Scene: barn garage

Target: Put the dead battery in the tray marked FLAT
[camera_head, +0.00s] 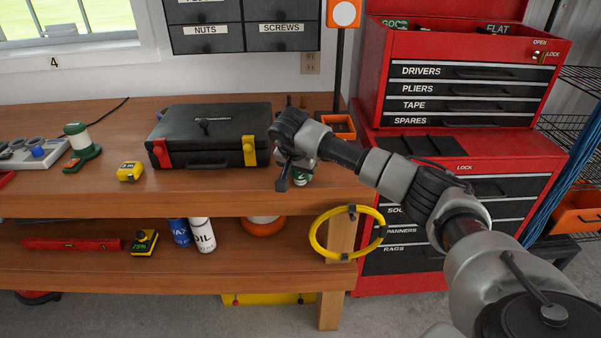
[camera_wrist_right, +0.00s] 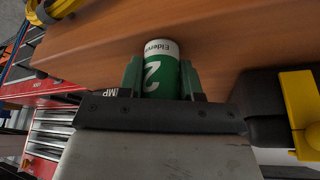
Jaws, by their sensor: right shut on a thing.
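My right gripper (camera_head: 292,168) is over the right part of the workbench, beside the black case. In the right wrist view its fingers (camera_wrist_right: 160,80) are shut on a green and white cylinder (camera_wrist_right: 161,58) marked 2, which looks like a battery. It shows partly behind the gripper in the head view (camera_head: 303,177). I cannot tell whether it touches the bench. The FLAT label (camera_head: 497,28) is at the right of the red tool chest's open top, and the GOOD label (camera_head: 395,23) is at its left. The tray floors are hidden. My left gripper is out of view.
A black case (camera_head: 212,130) lies on the workbench (camera_head: 200,200). A yellow tape measure (camera_head: 130,172), a green and white object (camera_head: 80,143) and a grey panel (camera_head: 32,150) are left of it. An orange bin (camera_head: 338,127) stands behind my gripper. The red chest (camera_head: 455,95) stands right of the bench.

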